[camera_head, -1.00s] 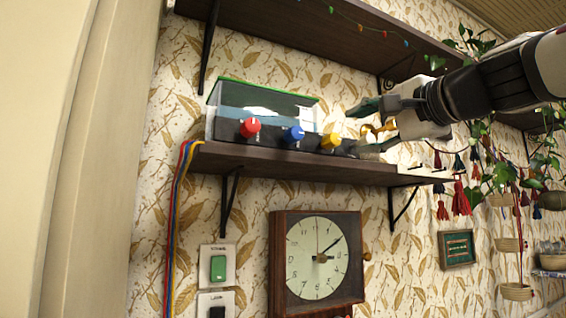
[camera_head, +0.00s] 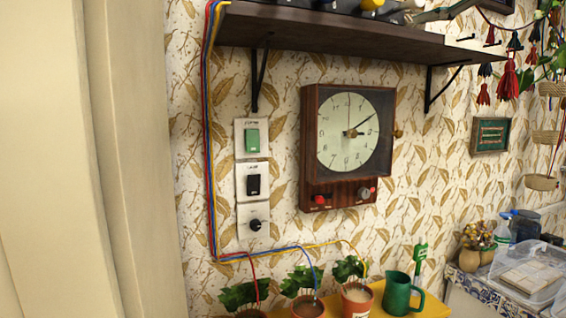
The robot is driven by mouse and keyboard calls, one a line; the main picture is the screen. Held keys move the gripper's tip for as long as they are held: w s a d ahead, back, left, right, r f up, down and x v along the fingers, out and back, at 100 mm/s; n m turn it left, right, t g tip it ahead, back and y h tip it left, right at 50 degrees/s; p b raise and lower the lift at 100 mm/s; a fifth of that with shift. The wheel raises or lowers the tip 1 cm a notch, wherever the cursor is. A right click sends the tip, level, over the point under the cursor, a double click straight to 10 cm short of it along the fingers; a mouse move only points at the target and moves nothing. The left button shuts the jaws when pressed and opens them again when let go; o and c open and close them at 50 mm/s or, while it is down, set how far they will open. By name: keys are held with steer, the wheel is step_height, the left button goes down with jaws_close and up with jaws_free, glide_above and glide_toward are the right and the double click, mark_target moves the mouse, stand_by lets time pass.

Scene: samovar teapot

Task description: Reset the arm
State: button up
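Only a small part of my gripper (camera_head: 443,12) shows, at the top edge in the head view, beside the dark wooden shelf (camera_head: 330,38). One grey finger is visible there, near the row of knobs on the shelf. The rest of the gripper and the arm are cut off above the frame, so I cannot tell how far apart the fingers are or whether they touch anything.
A wooden wall clock (camera_head: 348,148) hangs below the shelf. Switch plates (camera_head: 252,180) are left of it, with coloured cables (camera_head: 212,150) alongside. Potted plants (camera_head: 303,290) and a green jug (camera_head: 400,295) stand below on a yellow surface. A clear plastic box (camera_head: 528,275) is at lower right.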

steer(key=s+a+f+n+g, duration=0.2)
steer(key=f, duration=0.6)
steer(key=s+a+f+n+g, duration=0.1)
steer(key=a+f+n+g, duration=0.15)
steer(key=f, duration=0.45)
steer(key=s+f+n+g+h, duration=0.2)
steer(key=s+f, duration=0.4)
steer(key=f, duration=0.3)
steer(key=s+d+f+n+g+h+p, duration=0.1)
steer(key=s+f+n+g+h, duration=0.1)
steer(key=s+f, duration=0.4)
steer(key=s+f+n+g+h, duration=0.1)
steer(key=s+f+n+g, duration=0.2)
steer(key=f, duration=1.1)
steer(key=s+g, duration=0.1)
steer(key=s, duration=0.2)
steer(key=shift+d+f+n+h+p, duration=0.2)
steer(key=shift+d+n+h+p, duration=0.15)
steer(key=shift+h, duration=0.05)
